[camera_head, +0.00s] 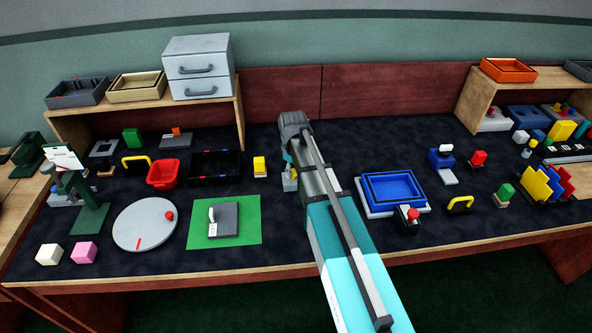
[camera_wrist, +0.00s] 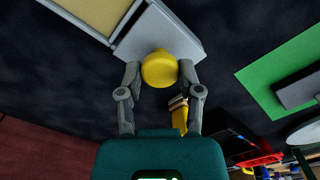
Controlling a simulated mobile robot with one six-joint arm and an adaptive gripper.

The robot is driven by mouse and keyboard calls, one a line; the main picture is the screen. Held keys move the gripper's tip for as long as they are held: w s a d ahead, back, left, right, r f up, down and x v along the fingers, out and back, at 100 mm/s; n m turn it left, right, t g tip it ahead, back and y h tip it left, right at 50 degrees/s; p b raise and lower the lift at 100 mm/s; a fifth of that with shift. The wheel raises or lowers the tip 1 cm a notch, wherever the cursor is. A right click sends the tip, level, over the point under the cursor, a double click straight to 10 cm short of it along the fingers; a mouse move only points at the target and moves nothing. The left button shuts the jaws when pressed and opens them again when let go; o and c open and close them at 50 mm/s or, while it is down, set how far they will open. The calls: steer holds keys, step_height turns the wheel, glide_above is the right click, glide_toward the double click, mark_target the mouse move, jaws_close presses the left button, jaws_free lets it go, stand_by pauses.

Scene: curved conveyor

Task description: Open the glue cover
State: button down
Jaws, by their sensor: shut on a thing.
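A round yellow piece (camera_wrist: 159,68), which looks like the glue cover, sits between the two fingers of my gripper (camera_wrist: 160,75) in the wrist view. The fingers are shut on its sides. Whether it is seated on a glue bottle or lifted off cannot be told, because the yellow top hides what is below. A light grey block or base (camera_wrist: 175,30) shows just beyond it. In the head view, my arm covers much of this spot, and a small grey object (camera_head: 290,183) shows beside and below the gripper end.
A green mat (camera_head: 250,232) lies front left. A blue tray (camera_head: 368,200) stands right of my arm.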

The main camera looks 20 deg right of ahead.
steer(key=shift+c, duration=1.3)
jaws_free()
steer(key=shift+d, duration=0.1)
steer(key=shift+r, duration=0.2)
